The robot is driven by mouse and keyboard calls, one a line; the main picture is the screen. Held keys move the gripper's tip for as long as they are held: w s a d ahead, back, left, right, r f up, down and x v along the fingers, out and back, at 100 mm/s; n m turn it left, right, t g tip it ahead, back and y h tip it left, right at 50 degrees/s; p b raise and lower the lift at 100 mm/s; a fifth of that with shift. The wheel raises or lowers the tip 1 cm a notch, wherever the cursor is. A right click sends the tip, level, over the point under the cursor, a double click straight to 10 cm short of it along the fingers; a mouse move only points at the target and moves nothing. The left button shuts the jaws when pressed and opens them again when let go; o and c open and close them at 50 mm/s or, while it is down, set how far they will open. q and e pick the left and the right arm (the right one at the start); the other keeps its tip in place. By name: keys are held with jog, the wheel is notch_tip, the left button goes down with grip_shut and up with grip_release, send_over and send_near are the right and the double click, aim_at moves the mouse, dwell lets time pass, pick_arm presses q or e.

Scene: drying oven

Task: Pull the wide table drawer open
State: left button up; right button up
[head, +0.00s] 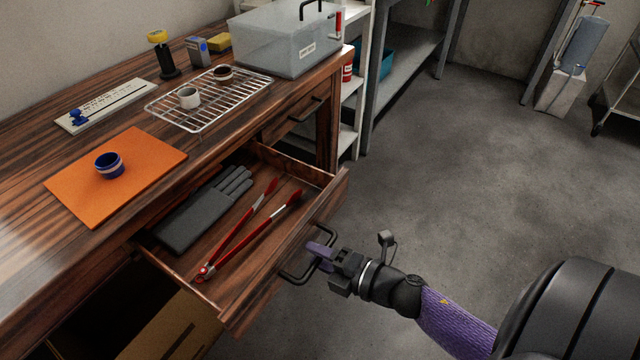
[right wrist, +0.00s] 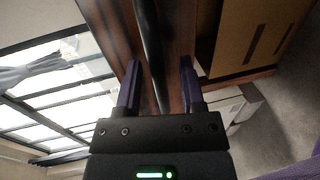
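The wide table drawer (head: 336,192) stands pulled out from under the wooden table, with its inside in view. It holds a dark grey roll or pouch (head: 185,226) and red-handled tongs (head: 240,232). A black bar handle (head: 288,276) is on its front. My right gripper (head: 319,254) is at this handle. In the right wrist view, the handle bar (right wrist: 150,50) runs between the two purple fingers (right wrist: 158,88), which are apart with a gap beside the bar. My left gripper is in neither view.
On the table are an orange mat (head: 75,188) with a blue cup (head: 109,165), a wire rack (head: 218,108) with two small cups, and a clear box (head: 275,45). A smaller shut drawer (head: 295,118) is farther back. Open floor (head: 470,170) lies right of the drawer.

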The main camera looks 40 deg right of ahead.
pick_arm(q)
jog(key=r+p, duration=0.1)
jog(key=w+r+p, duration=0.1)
jog(key=p, duration=0.1)
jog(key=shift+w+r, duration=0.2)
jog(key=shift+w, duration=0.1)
pick_arm(e)
jog(key=v, duration=1)
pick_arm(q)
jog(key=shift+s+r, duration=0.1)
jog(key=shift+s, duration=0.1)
